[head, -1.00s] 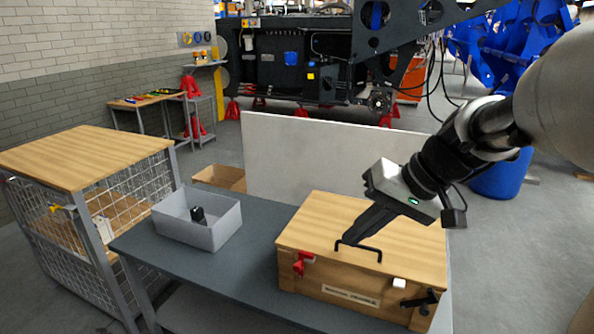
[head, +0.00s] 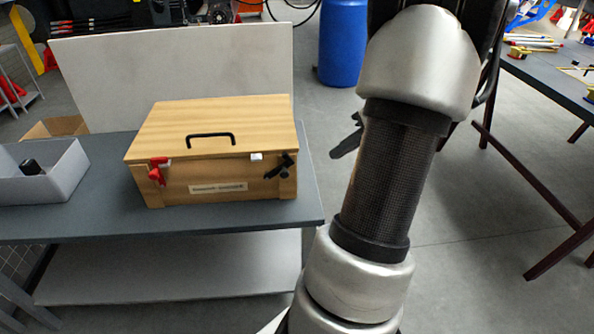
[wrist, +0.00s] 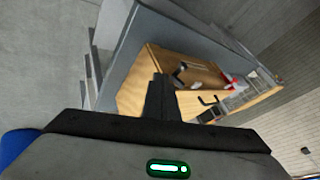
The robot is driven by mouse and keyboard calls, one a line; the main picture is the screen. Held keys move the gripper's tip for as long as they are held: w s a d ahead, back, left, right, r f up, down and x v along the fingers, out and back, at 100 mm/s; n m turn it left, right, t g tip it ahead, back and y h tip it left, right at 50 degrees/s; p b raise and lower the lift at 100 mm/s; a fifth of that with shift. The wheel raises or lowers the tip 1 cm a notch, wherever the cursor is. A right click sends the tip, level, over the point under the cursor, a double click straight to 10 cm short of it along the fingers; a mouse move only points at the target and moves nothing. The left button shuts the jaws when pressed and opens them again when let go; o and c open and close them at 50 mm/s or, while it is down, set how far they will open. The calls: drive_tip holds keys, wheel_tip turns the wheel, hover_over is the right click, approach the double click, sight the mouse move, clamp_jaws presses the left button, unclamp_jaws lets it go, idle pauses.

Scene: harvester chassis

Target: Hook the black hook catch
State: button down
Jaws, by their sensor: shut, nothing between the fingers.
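The black hook catch (head: 280,167) is on the right end of the front of a wooden box (head: 225,183). It looks tilted, apart from a small white piece (head: 257,157) on the lid's front edge to its left. My gripper (head: 338,152) is to the right of the box, partly hidden behind my arm; its dark fingers are shut and empty. In the wrist view the shut fingers (wrist: 157,92) point toward the box, and the black catch (wrist: 179,74) shows small just past the tips. I cannot tell the distance.
A red catch (head: 157,171) is at the box's front left, and a black handle (head: 211,136) on the closed lid (head: 190,122). A grey bin (head: 62,180) stands left on the grey table (head: 110,205). A pale panel (head: 180,65) stands behind. Open floor lies right of the table.

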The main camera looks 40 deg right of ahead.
sight(277, 171)
drive_tip(key=w+a+f+b, duration=0.2)
drive_tip(key=w+a+f, duration=0.4)
drive_tip(key=w+f, duration=0.1)
drive_tip(key=shift+w+a, duration=0.2)
drive_tip(key=shift+a, duration=0.1)
idle(0.3)
drive_tip(key=shift+r, duration=0.2)
drive_tip(key=shift+w+a+r+h, duration=0.15)
drive_tip(key=shift+r+h, duration=0.05)
drive_tip(key=shift+h, duration=0.1)
